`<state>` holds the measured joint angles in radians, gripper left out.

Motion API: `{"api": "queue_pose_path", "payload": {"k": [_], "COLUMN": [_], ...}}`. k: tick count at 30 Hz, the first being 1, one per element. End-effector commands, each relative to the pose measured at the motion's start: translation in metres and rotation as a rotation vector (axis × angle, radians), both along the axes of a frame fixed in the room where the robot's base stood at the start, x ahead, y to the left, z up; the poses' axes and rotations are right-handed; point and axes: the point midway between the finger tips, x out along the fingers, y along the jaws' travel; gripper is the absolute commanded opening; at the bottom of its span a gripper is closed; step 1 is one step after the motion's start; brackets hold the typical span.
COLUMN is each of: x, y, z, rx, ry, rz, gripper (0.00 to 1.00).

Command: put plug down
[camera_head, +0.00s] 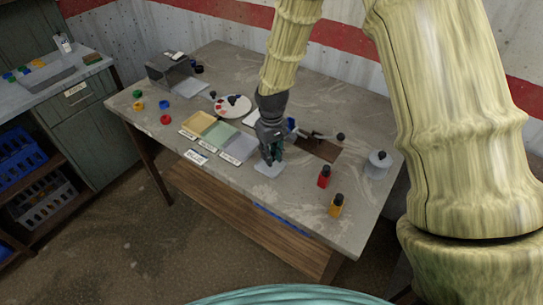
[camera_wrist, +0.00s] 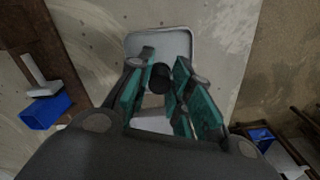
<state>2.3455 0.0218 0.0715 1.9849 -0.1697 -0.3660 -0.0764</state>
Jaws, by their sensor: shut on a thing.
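The plug's black round end shows between the fingertips; the rest is hidden by the fingers. I cannot tell whether the plug touches the tray.
A red bottle (camera_head: 324,177) and an orange bottle (camera_head: 336,206) stand right of my gripper. A lidded grey jar (camera_head: 378,164) is near the right edge. Yellow, green and lilac mats (camera_head: 218,135) with labels lie to the left. A blue item (camera_wrist: 45,111) is beside the gripper.

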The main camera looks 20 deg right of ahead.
Motion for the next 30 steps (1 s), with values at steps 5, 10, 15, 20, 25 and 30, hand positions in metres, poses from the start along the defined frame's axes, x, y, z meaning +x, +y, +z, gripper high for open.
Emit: {"api": "queue_pose_path", "payload": {"k": [5,10,15,20,25,30], "x": [-0.001,0.0,-0.001,-0.001,-0.001,-0.001], "y": [0.0,0.0,0.0,0.0,0.0,0.0], "z": [-0.015,-0.018,-0.019,-0.02,-0.02,-0.02], "rx": [-0.001,-0.001,-0.001,-0.001,0.0,0.0], "ry": [0.002,0.0,0.0,0.0,0.0,0.0], "rz": [0.001,0.0,0.0,0.0,0.0,0.0], "gripper": [0.09,0.09,0.09,0.32,0.42,0.42]}}
